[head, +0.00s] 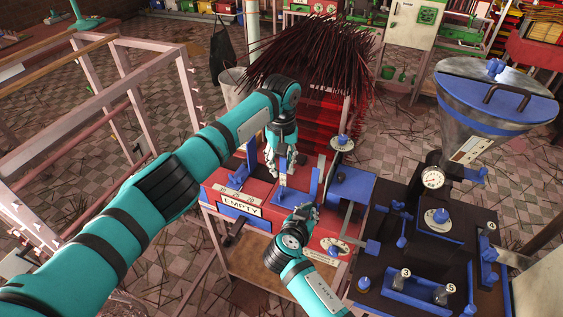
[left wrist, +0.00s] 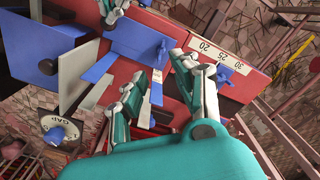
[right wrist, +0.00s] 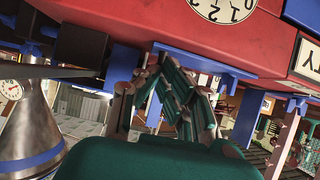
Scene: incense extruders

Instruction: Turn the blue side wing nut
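A blue wing nut (left wrist: 163,50) sits on a blue plate beside a white scale marked 20, 25, 30 in the left wrist view. A second blue knob (left wrist: 57,135) is on a dial marked GAP. I cannot tell from these frames which one is the side wing nut. My left gripper (head: 278,170) is over the red machine, pointing down; in the left wrist view its fingers are spread, below and apart from the wing nut, with nothing held. My right gripper (head: 302,215) is at the machine's front, near a blue part; its finger gap is unclear.
The red machine (head: 215,178) carries an EMPTY sign (head: 240,208). A black bench (head: 425,255) with blue knobs and a gauge stands at right, beneath a metal hopper (head: 480,120). A rack of dark sticks (head: 318,55) is behind. A pale frame (head: 130,80) stands left.

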